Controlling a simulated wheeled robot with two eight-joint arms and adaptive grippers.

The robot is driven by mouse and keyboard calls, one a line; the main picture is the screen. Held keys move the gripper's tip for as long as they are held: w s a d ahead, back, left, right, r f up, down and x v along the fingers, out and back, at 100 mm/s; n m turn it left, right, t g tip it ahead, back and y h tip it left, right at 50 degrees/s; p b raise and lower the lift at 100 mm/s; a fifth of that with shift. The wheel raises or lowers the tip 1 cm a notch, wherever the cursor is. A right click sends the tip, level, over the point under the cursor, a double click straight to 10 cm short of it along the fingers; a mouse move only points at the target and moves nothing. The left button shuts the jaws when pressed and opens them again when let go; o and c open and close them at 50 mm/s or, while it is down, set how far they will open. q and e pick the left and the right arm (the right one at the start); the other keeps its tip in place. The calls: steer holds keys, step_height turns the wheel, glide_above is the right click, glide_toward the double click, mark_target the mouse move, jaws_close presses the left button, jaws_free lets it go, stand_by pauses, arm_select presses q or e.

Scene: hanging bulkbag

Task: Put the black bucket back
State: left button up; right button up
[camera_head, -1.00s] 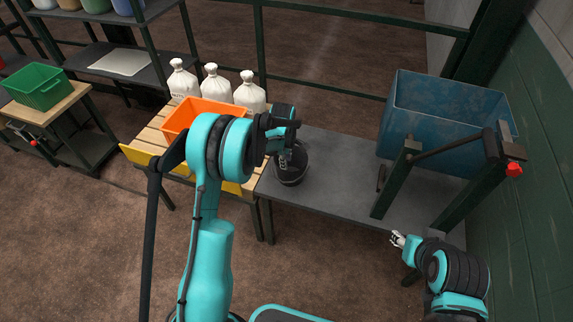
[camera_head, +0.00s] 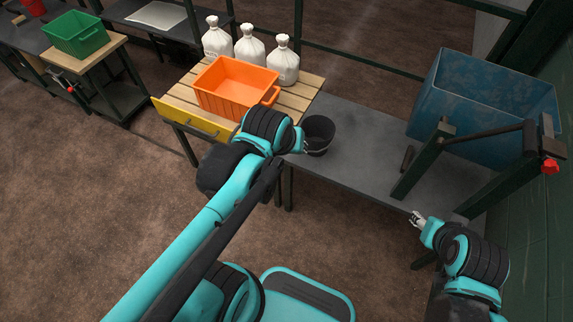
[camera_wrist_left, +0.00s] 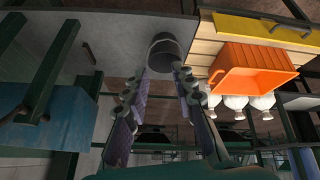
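The black bucket (camera_head: 319,134) stands upright at the left end of the grey table (camera_head: 365,150), beside the slatted wooden table. In the left wrist view the bucket (camera_wrist_left: 165,52) shows beyond my fingertips. My left gripper (camera_head: 300,140) is just left of the bucket, mostly hidden behind its own wrist in the head view. In the left wrist view the fingers of my left gripper (camera_wrist_left: 164,74) are spread apart with nothing between them. My right gripper (camera_head: 417,219) is in front of the grey table's front edge; its fingers are too small to read.
An orange crate (camera_head: 235,88) and several white sacks (camera_head: 250,48) stand on the wooden table with a yellow drawer (camera_head: 192,122). A blue bin (camera_head: 482,105) behind a dark frame (camera_head: 420,160) occupies the right. A green crate (camera_head: 76,35) sits far left.

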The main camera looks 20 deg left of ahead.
arm_select(q)
steer(key=s+m, duration=0.1)
steer(key=s+f+m, duration=0.1)
steer(key=s, duration=0.1)
steer(key=s+m+t, duration=0.1)
steer(key=s, duration=0.1)
steer(key=shift+d+f, duration=0.15)
steer(key=shift+f, duration=0.1)
stand_by(1.0)
